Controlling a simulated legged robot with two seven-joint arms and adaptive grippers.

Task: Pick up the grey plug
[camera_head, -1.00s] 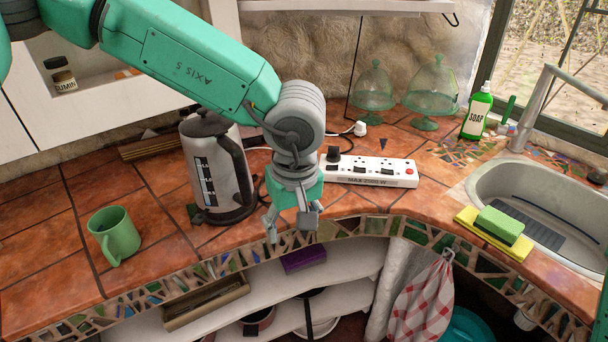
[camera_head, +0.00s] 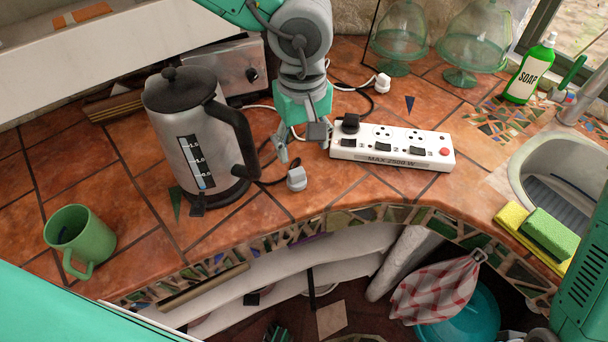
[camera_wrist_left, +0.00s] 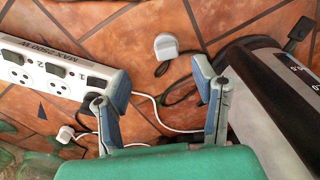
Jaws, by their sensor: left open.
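The grey plug (camera_head: 297,178) lies on the tiled counter between the kettle and the power strip. It also shows in the left wrist view (camera_wrist_left: 166,46), past the fingertips and roughly between their lines. My left gripper (camera_head: 301,146) is open and empty, with its fingers pointing down just behind and above the plug. In the left wrist view, the two spread fingers (camera_wrist_left: 160,88) have only counter and cables between them. The plug touches neither finger. My right gripper is out of view.
The kettle (camera_head: 187,150) stands close left of the gripper. The power strip (camera_head: 390,147) lies close right, with a black plug (camera_head: 351,123) in it. A white plug (camera_head: 382,83) lies behind. A green mug (camera_head: 78,240) stands at left. The counter's front edge is near.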

